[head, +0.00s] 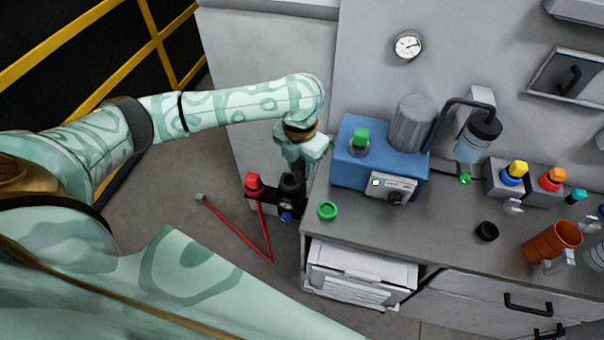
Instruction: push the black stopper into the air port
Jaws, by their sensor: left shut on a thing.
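My left gripper (298,172) points down just left of the bench's left end, over the air unit. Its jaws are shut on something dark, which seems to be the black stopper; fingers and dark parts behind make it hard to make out. The air unit (264,206) has a red knob (254,182), a black round part (291,187) right under the fingers, a small gauge and a blue piece (286,217). I cannot tell which opening is the air port, nor whether the stopper touches it. My right gripper is not in view.
The front middle of the bench is clear.

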